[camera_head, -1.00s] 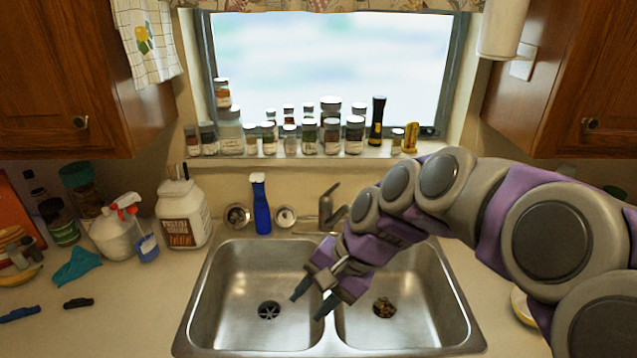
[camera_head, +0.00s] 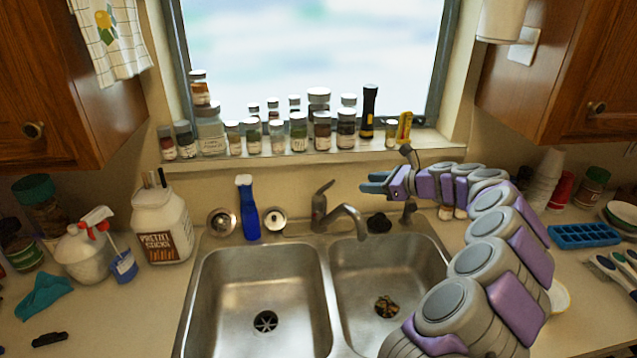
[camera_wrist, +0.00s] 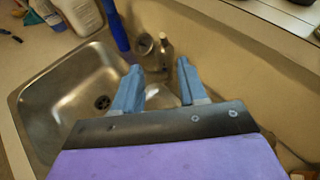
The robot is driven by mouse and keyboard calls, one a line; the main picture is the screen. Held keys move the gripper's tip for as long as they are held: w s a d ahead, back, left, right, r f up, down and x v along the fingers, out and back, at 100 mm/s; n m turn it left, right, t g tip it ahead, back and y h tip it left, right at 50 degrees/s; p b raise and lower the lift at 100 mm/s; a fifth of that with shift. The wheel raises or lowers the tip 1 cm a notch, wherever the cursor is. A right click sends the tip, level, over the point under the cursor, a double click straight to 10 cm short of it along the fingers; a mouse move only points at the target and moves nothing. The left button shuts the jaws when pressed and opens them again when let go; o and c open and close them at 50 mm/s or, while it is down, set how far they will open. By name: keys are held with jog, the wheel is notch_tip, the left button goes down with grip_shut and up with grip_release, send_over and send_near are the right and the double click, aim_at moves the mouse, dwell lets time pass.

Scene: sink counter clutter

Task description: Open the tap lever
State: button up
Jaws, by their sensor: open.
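The metal tap (camera_head: 319,212) stands behind the sink, between the two basins. Its lever (camera_head: 325,187) tilts up on top, and its spout (camera_head: 347,212) curves toward the right basin. My gripper (camera_head: 366,182) is open and empty. In the head view it appears to the right of the lever at about the same picture height, fingers pointing left, with a visible gap. In the wrist view, the tap (camera_wrist: 165,52) appears ahead between my two spread fingers (camera_wrist: 159,67). The fingers do not appear to touch it.
Several jars (camera_head: 298,132) line the window sill behind. The steel sink (camera_head: 262,290) lies in front. A blue tray (camera_head: 583,235) is on the right counter.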

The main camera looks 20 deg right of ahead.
aim_at(329, 183)
jog(key=b+x, duration=0.1)
jog(key=x, duration=0.4)
jog(key=b+x, duration=0.1)
jog(key=x, duration=0.4)
jog(key=b+x, duration=0.1)
jog(key=x, duration=0.4)
jog(key=shift+w+d+f, duration=0.15)
jog(key=shift+d+f, duration=0.05)
jog(key=shift+d, duration=0.1)
jog(key=shift+w+a+f+b, duration=0.1)
jog(key=shift+w+f+b, duration=0.1)
jog(key=shift+w+b, duration=0.25)
jog(key=shift+w+a, duration=0.3)
jog(key=shift+a, duration=0.45)
jog(key=shift+d, duration=0.35)
jog(key=c, duration=0.6)
jog(key=shift+a, duration=0.15)
grip_shut()
